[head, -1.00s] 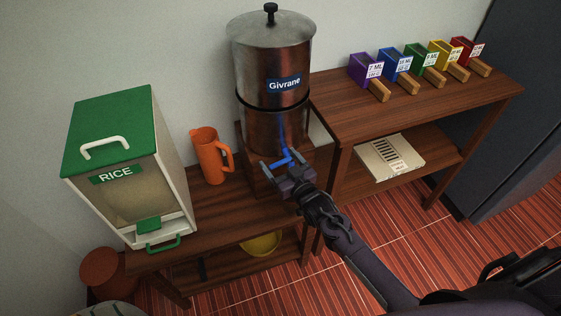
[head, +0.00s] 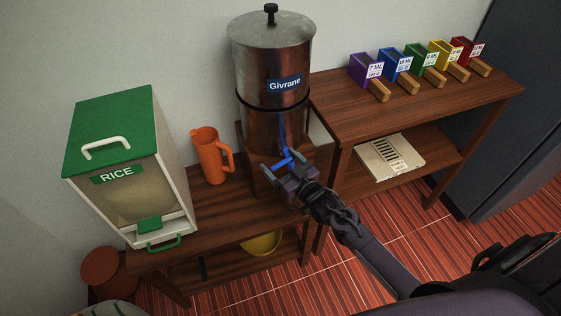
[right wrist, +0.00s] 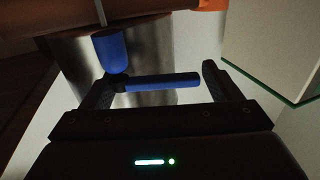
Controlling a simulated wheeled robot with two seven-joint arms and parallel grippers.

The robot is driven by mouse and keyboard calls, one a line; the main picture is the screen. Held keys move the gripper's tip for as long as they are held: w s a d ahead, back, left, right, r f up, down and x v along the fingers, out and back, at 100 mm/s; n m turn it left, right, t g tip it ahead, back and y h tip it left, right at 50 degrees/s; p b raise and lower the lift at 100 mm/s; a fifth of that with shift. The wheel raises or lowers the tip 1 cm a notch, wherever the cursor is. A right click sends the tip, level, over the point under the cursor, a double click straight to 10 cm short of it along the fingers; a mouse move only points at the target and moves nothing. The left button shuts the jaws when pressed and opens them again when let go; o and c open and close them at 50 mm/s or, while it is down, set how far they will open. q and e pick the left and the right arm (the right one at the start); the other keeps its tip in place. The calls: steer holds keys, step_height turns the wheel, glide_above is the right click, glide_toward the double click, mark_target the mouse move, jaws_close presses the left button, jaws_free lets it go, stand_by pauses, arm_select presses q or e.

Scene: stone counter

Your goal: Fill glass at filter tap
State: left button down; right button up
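The steel water filter (head: 268,75), labelled Givrane, stands on a wooden stand at the back centre. Its blue tap (head: 284,160) is low on the front and also shows in the right wrist view (right wrist: 112,52). My right gripper (head: 289,168) is at the tap with its fingers apart. In the right wrist view the gripper (right wrist: 160,88) is open, and the tap's blue lever (right wrist: 160,82) lies across the gap between the fingers. I cannot tell whether a finger touches it. No drinking glass shows. My left gripper is not in view.
An orange jug (head: 207,156) stands left of the filter, beside the rice dispenser (head: 125,170). A yellow bowl (head: 261,243) is on the lower shelf. Coloured scoops (head: 398,68) line the right table. The counter in front of the jug is clear.

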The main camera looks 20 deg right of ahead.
steer(key=shift+o, duration=0.7)
steer(key=shift+s+a, duration=0.1)
steer(key=shift+a, duration=0.15)
steer(key=shift+d, duration=0.15)
steer(key=b+v, duration=0.1)
steer(key=v, duration=0.6)
steer(key=shift+s, duration=0.35)
steer(key=shift+d, duration=0.1)
steer(key=shift+c, duration=0.4)
